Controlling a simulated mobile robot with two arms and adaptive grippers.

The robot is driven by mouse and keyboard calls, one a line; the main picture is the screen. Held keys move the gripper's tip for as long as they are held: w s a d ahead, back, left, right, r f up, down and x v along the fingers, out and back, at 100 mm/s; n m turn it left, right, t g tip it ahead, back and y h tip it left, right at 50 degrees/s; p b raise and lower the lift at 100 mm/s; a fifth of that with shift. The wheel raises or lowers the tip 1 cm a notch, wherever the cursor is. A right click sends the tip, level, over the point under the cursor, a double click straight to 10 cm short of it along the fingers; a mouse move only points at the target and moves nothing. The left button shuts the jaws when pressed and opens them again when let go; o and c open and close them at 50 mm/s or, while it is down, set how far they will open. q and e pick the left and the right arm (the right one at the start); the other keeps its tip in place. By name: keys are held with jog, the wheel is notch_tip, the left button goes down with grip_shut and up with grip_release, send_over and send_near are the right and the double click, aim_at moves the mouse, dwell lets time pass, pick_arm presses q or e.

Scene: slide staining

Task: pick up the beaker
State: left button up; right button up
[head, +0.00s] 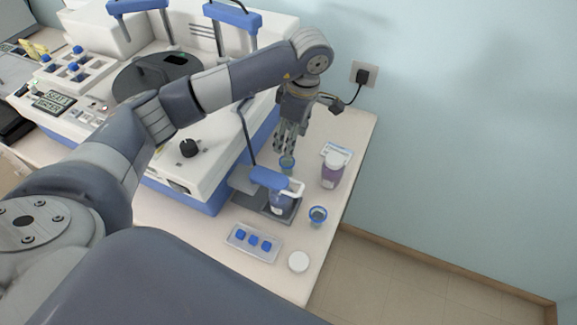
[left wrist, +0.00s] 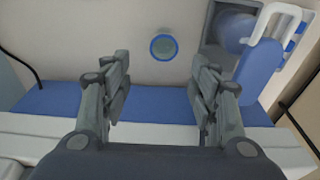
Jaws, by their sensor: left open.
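A small clear beaker with a bluish rim (head: 287,165) stands on the white bench, beside the big machine. In the left wrist view the beaker (left wrist: 163,47) shows from above as a round blue rim with a greenish inside. My left gripper (head: 284,150) points down just above and behind the beaker in the head view. In the left wrist view the left gripper (left wrist: 162,92) is open and empty. Its two fingers are apart, and the beaker lies beyond the gap between their tips, not touched. My right gripper is not in view.
A blue dispenser with a white spout (head: 270,180) stands close to the beaker. A purple jar (head: 333,173), a second small cup (head: 318,215), a tray of blue caps (head: 240,233) and a white disc (head: 298,261) are nearby. The machine (head: 215,178) borders the left.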

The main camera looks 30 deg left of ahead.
pick_arm(q)
jog(key=p, duration=0.1)
send_over(287, 162)
jog(key=s, duration=0.1)
jog(key=f, duration=0.2)
jog(key=d+f, duration=0.1)
jog(key=f, duration=0.1)
jog(key=shift+f, duration=0.3)
jog(key=shift+f+p, duration=0.5)
jog(key=shift+p, duration=0.15)
jog(key=f+p, duration=0.1)
jog(key=f, duration=0.1)
jog(key=f+p, duration=0.1)
jog(key=f, duration=0.1)
jog(key=shift+s+a, duration=0.1)
jog(key=shift+s, duration=0.1)
jog(key=shift+a+f, duration=0.1)
jog(key=shift+f, duration=0.15)
jog(key=c, duration=1.1)
